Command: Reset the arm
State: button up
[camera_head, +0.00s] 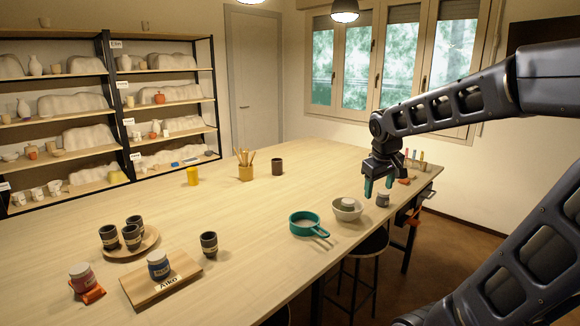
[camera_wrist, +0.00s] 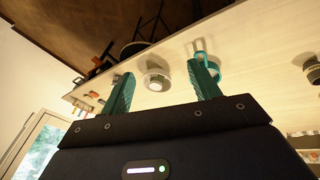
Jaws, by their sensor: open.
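My gripper (camera_head: 378,186) is open and empty, with teal fingers pointing down. It hangs in the air over the right side of the long wooden table (camera_head: 215,220). The two fingers also show spread apart in the wrist view (camera_wrist: 162,92). A pale bowl (camera_head: 347,209) with a small grey-lidded item in it stands below and left of the fingers. It also shows between the fingers in the wrist view (camera_wrist: 155,83). A grey jar (camera_head: 383,199) stands close under the fingertips. I cannot tell the exact gap.
A teal pan (camera_head: 305,225) stands left of the bowl. Dark cups sit on a round tray (camera_head: 147,248). A jar stands on a labelled board (camera_head: 135,291), near a red jar (camera_head: 80,273). A brush pot (camera_head: 246,172) is farther back. Stools stand by the right table edge.

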jog(key=s+d+m+t+y, duration=0.1)
jog(key=s+m, duration=0.4)
jog(key=s, duration=0.7)
jog(key=shift+s+d+f, duration=0.25)
jog(key=shift+d, duration=0.25)
